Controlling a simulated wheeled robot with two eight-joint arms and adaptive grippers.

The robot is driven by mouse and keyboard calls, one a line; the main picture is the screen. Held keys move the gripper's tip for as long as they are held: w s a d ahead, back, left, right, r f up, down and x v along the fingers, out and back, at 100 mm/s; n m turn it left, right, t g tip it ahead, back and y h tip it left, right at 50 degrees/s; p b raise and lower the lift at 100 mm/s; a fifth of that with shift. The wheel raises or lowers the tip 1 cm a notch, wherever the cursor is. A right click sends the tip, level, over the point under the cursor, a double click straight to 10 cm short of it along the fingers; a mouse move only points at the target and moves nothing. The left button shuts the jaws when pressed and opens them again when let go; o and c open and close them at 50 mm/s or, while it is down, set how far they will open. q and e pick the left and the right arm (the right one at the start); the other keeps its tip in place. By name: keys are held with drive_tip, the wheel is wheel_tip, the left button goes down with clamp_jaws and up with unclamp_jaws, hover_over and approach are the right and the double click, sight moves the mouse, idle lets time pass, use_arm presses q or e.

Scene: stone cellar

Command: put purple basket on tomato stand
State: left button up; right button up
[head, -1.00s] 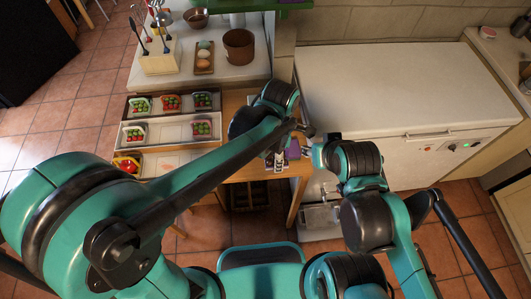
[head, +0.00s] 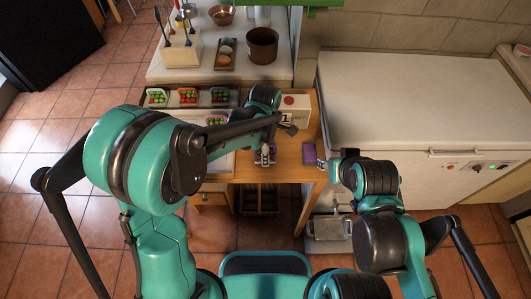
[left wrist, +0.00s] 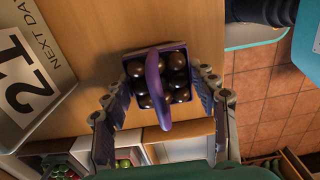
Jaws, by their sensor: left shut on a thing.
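The purple basket (left wrist: 182,95) holds several dark brown balls and has an arched purple handle. In the left wrist view it sits between the fingers of my left gripper (left wrist: 162,115), which is shut on it. In the head view my left gripper (head: 265,157) is over the wooden table, with a bit of purple at its tips. The tomato stand (head: 222,165) is to its left, a tiered pale rack partly hidden by my left arm. Its top tier carries baskets of red and green produce (head: 188,97). My right gripper (head: 326,165) is at the table's right edge; its fingers are unclear.
A flat purple item (head: 309,153) lies on the wooden table (head: 285,172) between the grippers. A white box (head: 293,112) stands behind. A counter with a brown pot (head: 262,46) is beyond the stand. A white chest (head: 400,110) is at the right.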

use_arm(q)
drive_tip(key=shift+f, duration=0.3)
drive_tip(key=shift+f, duration=0.2)
drive_tip(key=o, duration=1.2)
drive_tip(key=shift+c, duration=0.2)
drive_tip(key=shift+r, duration=0.1)
drive_tip(key=shift+r, duration=0.25)
wheel_tip(320, 180, up, 12)
drive_tip(key=p, duration=0.4)
drive_tip(key=shift+f, duration=0.1)
